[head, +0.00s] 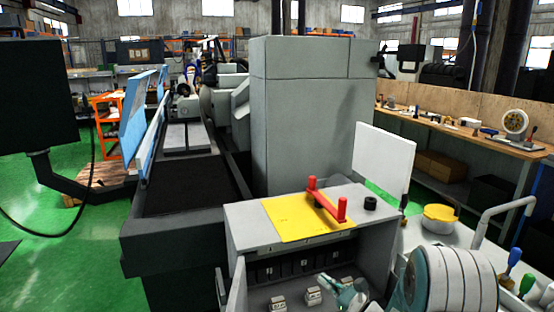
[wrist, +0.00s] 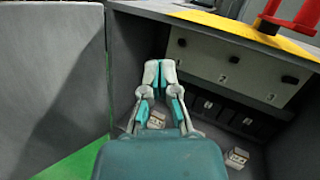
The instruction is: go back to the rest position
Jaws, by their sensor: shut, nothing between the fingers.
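My gripper (wrist: 159,75) shows teal and white in the wrist view, its two fingers closed together and empty. It points into an open grey cabinet (wrist: 138,45). In the head view my gripper (head: 330,284) is at the bottom, in front of the cabinet's opening. Small pale blocks with dark marks lie on the cabinet floor, one block (head: 313,295) left of my gripper in the head view. Another block (wrist: 236,158) shows at the lower right in the wrist view. I cannot tell whether the gripper touches anything.
The cabinet door (head: 238,290) stands open at left. On the cabinet top lie a yellow mat (head: 290,222), a red handled piece (head: 327,203) and a black knob (head: 370,203). A numbered panel (wrist: 235,70) is inside. The grinder (head: 315,120) stands behind. A yellow-lidded bowl (head: 440,217) is at right.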

